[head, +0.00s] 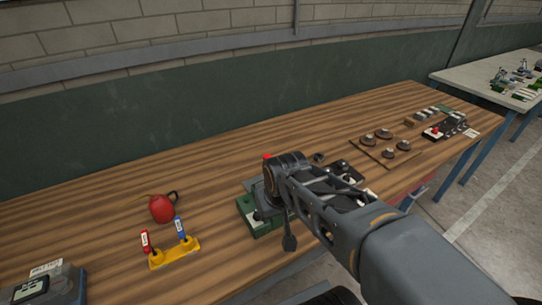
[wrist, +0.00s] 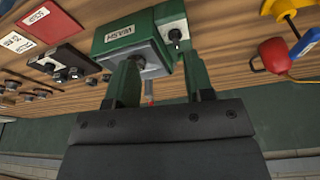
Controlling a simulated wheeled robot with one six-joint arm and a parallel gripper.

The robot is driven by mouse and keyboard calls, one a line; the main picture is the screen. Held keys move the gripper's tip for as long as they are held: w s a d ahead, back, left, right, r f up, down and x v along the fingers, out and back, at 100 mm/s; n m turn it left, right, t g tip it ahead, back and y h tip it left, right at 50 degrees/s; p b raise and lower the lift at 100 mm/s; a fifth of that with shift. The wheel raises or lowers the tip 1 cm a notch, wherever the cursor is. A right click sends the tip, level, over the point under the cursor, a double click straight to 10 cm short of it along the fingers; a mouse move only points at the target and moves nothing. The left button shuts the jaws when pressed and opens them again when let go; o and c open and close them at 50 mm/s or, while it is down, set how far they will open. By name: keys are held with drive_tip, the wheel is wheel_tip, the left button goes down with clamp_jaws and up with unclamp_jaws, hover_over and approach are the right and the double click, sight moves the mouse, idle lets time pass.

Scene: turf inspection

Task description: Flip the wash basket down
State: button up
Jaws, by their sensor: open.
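A green unit marked WASH (wrist: 122,33) appears upside down at the top middle of the wrist view. A grey plate or frame (wrist: 125,56) is on its near face, and a short grey bar with a red tip (wrist: 150,102) sticks out from it. I cannot tell which part is the basket. A dark knob (wrist: 175,35) is on the box's side. My gripper (wrist: 160,66) is open, its two green fingers apart, with the grey frame and bar between or just beyond them; contact is unclear. In the head view my arm covers much of the green unit (head: 262,226).
Black boxes, a board with round knobs (head: 385,145) and a switch panel are to the right. A wall runs behind.

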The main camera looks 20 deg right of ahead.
drive_tip(key=shift+g, duration=0.3)
drive_tip(key=w+d+r+p, duration=0.1)
drive_tip(key=w+d+r, duration=0.1)
drive_tip(key=w, duration=0.3)
drive_tip(key=w+d+r+p, duration=0.2)
drive_tip(key=w+r, duration=0.2)
drive_tip(key=w, duration=0.2)
drive_tip(key=w+d+r+p, duration=0.1)
drive_tip(key=w+d+r, duration=0.1)
drive_tip(key=w, duration=0.4)
drive_tip(key=shift+w+d+r, duration=0.1)
drive_tip(key=shift+d+r, duration=0.3)
drive_tip(key=shift+r, duration=0.3)
clamp_jaws()
drive_tip(key=shift+n, duration=0.9)
drive_tip(key=w+r, duration=0.2)
drive_tip(key=r, duration=0.1)
drive_tip(key=w+r, duration=0.1)
drive_tip(key=shift+w+d+r, duration=0.25)
drive_tip(key=shift+w+d, duration=0.1)
